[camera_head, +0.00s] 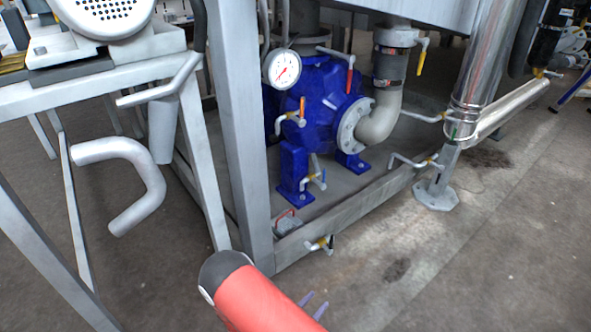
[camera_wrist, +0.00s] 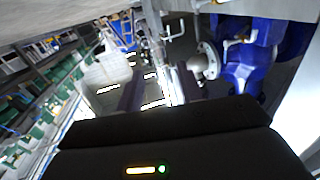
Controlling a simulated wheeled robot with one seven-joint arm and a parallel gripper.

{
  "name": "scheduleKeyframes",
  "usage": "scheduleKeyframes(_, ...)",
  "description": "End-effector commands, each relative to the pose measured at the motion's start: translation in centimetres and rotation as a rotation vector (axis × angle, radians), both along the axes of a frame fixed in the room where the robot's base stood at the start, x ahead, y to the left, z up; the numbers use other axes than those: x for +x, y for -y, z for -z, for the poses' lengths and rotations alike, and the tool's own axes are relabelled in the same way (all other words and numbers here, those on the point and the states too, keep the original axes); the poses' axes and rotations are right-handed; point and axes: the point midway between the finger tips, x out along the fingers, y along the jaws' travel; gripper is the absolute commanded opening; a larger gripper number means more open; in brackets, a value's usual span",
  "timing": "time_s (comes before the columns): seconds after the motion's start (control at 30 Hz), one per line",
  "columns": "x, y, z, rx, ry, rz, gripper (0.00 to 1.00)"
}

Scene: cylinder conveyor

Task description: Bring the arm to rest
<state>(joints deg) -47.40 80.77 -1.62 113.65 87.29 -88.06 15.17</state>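My arm (camera_head: 258,300) shows as a red link with a dark end at the bottom of the head view. My gripper (camera_head: 314,305) is mostly hidden behind it. Only two small purple fingertips stick out, spread apart. In the wrist view my gripper (camera_wrist: 157,88) shows two dark fingers with a gap between them and nothing held. The dark gripper body fills the lower part of that view. The fingers are in free air, in front of the grey frame.
A grey steel frame (camera_head: 240,130) stands close behind my arm. A blue pump (camera_head: 323,108) with a gauge (camera_head: 282,69) sits inside it. A bent grey pipe handle (camera_head: 140,180) juts out at left. The floor (camera_head: 480,250) at right is clear. Shelves with green bins (camera_wrist: 28,125) show at left in the wrist view.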

Motion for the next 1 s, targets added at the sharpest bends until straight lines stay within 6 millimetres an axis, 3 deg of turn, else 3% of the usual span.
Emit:
scheduleKeyframes(0.37, 3.9, -1.6, -2.0, 0.200, -0.080, -0.014, 0.37)
scheduleKeyframes(0.57, 7.1, -3.1, -4.5, 0.366, -0.148, -0.053, 0.37)
scheduleKeyframes(0.67, 9.0, -4.2, -6.9, 0.471, -0.194, -0.094, 0.37)
scheduleKeyframes(0.77, 11.0, -5.2, -10.5, 0.590, -0.251, -0.163, 0.37)
scheduleKeyframes(0.9, 12.5, -6.2, -16.6, 0.720, -0.340, -0.291, 0.37)
scheduleKeyframes(1.0, 12.5, -6.3, -21.2, 0.776, -0.400, -0.389, 0.37)
